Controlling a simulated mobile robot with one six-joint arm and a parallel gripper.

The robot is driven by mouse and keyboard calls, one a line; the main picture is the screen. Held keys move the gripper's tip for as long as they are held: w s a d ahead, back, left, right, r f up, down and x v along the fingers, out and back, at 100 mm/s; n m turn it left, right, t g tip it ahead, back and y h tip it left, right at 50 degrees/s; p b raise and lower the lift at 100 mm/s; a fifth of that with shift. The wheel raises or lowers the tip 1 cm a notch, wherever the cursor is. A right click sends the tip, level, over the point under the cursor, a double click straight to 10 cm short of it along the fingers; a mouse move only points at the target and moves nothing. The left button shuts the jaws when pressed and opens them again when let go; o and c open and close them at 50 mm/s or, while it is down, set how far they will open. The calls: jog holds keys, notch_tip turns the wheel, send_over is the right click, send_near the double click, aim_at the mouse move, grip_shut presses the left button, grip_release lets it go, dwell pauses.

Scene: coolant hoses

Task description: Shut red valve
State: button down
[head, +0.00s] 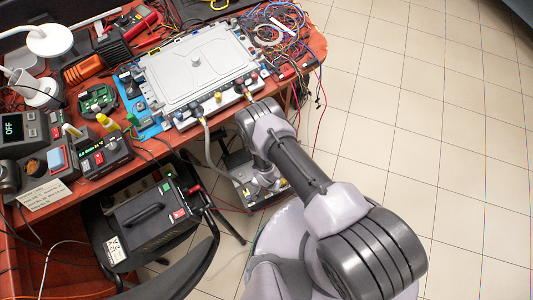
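A large grey plate (195,62) with a raised centre lies on a blue-edged base on the red-brown bench. Small fittings line its front edge, including a yellow one (217,96) and a brass-coloured one (247,94). A small red spot (254,76) shows near the plate's right front corner; it is too small to tell whether it is the red valve. A grey hose (208,145) runs down from the front edge to a unit under the bench. My arm's wrist is just in front of the plate's right front corner.
Tangled wires (285,35) cover the bench's right end. Meters and a control box (105,155) stand at the left. A black box with a handle (150,215) is in front of the bench. The tiled floor (430,130) at right is clear.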

dwell(0.5)
jog(key=c, duration=1.2)
grip_release()
notch_tip(320, 180, up, 17)
jog(key=p, duration=0.8)
jog(key=shift+r, duration=0.2)
